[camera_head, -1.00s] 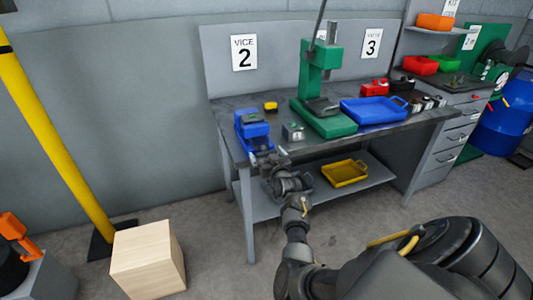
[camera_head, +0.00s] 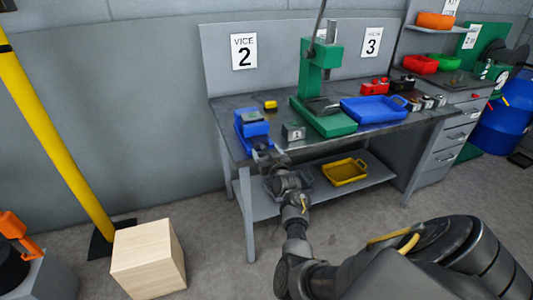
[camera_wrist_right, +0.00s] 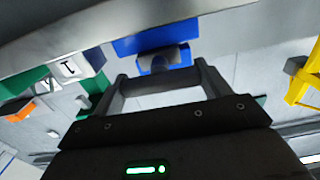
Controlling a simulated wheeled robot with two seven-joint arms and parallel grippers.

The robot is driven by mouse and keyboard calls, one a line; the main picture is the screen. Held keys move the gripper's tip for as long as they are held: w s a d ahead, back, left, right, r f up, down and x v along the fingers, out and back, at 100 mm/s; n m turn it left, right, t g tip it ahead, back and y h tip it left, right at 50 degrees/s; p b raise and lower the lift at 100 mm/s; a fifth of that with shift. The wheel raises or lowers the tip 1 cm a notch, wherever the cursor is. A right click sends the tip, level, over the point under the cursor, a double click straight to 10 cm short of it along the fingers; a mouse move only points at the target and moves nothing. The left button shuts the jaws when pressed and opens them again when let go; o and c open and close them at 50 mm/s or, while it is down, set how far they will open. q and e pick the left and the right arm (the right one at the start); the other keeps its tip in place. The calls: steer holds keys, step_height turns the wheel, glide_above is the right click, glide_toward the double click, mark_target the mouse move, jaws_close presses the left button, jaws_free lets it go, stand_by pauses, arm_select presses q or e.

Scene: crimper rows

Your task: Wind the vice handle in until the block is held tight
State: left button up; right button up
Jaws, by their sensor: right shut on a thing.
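The blue vice (camera_head: 252,130) stands at the left front edge of the workbench. A grey block (camera_head: 252,117) shows at the top between its jaws; I cannot tell how tightly it is held. My right gripper (camera_head: 268,158) is at the front of the vice, just off the bench edge, shut on the vice handle. The handle is mostly hidden by the gripper in the head view. In the right wrist view a grey bar (camera_wrist_right: 160,86) lies across between the fingers, with the blue vice (camera_wrist_right: 155,40) beyond. My left gripper is not in view.
The bench (camera_head: 230,140) also carries a small grey box (camera_head: 293,132), a green press (camera_head: 318,85) and a blue tray (camera_head: 372,110). A yellow tray (camera_head: 345,172) is on the lower shelf. A wooden cube (camera_head: 148,262) stands on the floor at left.

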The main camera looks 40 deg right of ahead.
steer(key=m+p, duration=0.2)
steer(key=m, duration=0.4)
steer(key=shift+m, duration=0.4)
steer(key=m+p, duration=0.2)
steer(key=m, duration=0.4)
steer(key=m+p, duration=0.2)
steer(key=m, duration=0.4)
steer(key=shift+f+m, duration=0.1)
steer(key=shift+m, duration=0.3)
steer(key=m+p, duration=0.1)
steer(key=m, duration=0.4)
steer(key=shift+f+m+p, duration=0.1)
steer(key=shift+m+p, duration=0.2)
steer(key=o, duration=1)
